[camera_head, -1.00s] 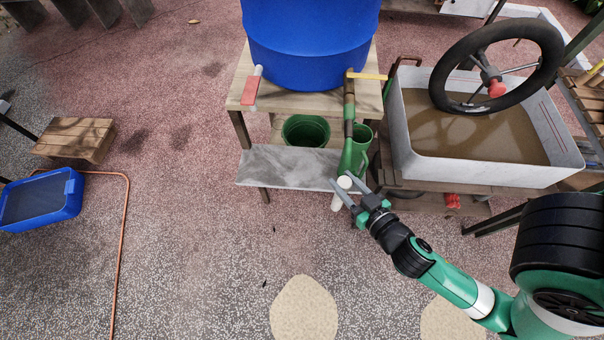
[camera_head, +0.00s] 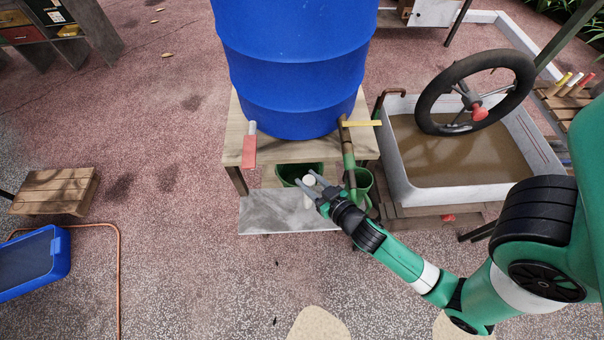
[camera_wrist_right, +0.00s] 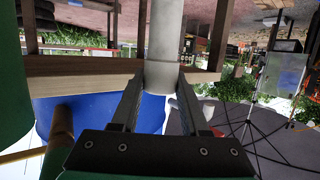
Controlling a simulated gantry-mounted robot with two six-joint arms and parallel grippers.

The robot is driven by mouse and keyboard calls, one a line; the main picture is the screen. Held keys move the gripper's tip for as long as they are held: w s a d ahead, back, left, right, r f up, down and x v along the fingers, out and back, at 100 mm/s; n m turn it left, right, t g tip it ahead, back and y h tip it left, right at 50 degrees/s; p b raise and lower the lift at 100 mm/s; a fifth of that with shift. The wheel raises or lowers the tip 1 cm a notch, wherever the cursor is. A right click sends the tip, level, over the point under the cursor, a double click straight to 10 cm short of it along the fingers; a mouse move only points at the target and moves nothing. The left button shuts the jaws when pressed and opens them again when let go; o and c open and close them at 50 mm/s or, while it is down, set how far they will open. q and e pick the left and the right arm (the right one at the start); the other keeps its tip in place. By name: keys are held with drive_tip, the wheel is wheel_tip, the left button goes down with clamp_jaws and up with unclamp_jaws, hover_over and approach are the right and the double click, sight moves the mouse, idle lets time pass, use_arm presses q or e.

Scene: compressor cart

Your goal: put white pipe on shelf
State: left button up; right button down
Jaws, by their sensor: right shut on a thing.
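The white pipe (camera_head: 308,181) is upright, held between the fingers of my right gripper (camera_head: 305,179). In the wrist view the pipe (camera_wrist_right: 163,45) is a pale cylinder with a wider collar, and the gripper (camera_wrist_right: 160,95) is shut around that collar. In the head view the pipe appears over the right part of the grey, marble-like shelf (camera_head: 265,213) low under the wooden stand. I cannot tell whether its lower end touches the shelf. My left gripper is not in view.
A blue barrel (camera_head: 293,75) stands on the wooden stand (camera_head: 234,145). A green bucket (camera_head: 289,170) is behind the pipe, and a green can (camera_head: 365,180) is close to the right of my gripper. A white tub (camera_head: 398,165) stands further right. The shelf's left part is clear.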

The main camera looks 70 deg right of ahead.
drive_tip(key=shift+s+f, duration=0.1)
drive_tip(key=shift+f, duration=0.15)
wheel_tip(320, 180, down, 3)
drive_tip(key=b, duration=0.3)
drive_tip(key=shift+s+a+f, duration=0.1)
drive_tip(key=shift+f+b, duration=0.25)
drive_tip(key=shift+b, duration=0.05)
drive_tip(key=shift+c, duration=2)
unclamp_jaws()
drive_tip(key=shift+r, duration=0.1)
drive_tip(key=shift+r, duration=0.1)
